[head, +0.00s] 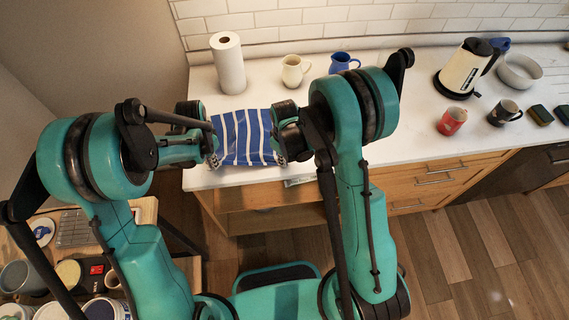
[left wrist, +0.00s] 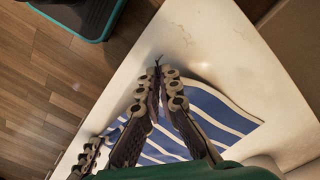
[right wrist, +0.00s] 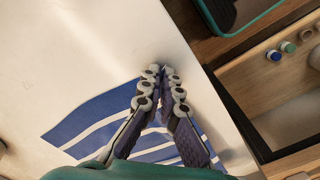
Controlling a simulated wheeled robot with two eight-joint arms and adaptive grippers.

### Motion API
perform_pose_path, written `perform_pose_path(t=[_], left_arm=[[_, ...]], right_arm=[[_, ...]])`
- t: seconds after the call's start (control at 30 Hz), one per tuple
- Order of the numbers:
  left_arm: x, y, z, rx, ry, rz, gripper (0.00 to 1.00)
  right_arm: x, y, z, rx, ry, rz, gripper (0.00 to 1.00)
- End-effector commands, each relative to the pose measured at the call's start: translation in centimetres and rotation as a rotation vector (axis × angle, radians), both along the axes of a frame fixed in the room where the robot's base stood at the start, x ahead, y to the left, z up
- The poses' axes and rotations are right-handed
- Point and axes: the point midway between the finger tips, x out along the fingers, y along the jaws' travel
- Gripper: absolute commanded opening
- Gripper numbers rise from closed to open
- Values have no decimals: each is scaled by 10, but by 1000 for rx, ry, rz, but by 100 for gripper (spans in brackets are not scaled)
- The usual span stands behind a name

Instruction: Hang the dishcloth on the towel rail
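The dishcloth (head: 243,138), blue with white stripes, is spread over the left end of the white counter, close to its front edge. It also shows in the left wrist view (left wrist: 222,108) and the right wrist view (right wrist: 85,122). My left gripper (head: 212,160) is at its front left corner and my right gripper (head: 281,158) at its front right corner. In the left wrist view (left wrist: 157,68) and the right wrist view (right wrist: 162,70) the fingertips come together at the cloth's edge, apparently pinching it. I cannot make out the towel rail.
A paper towel roll (head: 228,62), a cream mug (head: 294,71) and a blue mug (head: 343,62) stand behind the cloth. A red mug (head: 451,121), a dark mug (head: 504,112) and a kettle (head: 466,68) stand further right. A side table (head: 148,210) holding several items is at left.

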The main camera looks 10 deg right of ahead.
Motion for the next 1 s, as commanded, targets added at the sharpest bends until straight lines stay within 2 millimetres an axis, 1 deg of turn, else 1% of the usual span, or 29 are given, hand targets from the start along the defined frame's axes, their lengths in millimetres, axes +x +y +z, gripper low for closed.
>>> perform_pose_path(t=[0.63, 0.73, 0.9, 1.0], left_arm=[[0, 0, 0, 0, 0, 0, 0], [0, 0, 0, 0, 0, 0, 0], [0, 0, 0, 0, 0, 0, 0], [0, 0, 0, 0, 0, 0, 0]], right_arm=[[0, 0, 2, 0, 0, 0, 0], [0, 0, 13, 0, 0, 0, 0], [0, 0, 38, 0, 0, 0, 0], [0, 0, 47, 0, 0, 0, 0]])
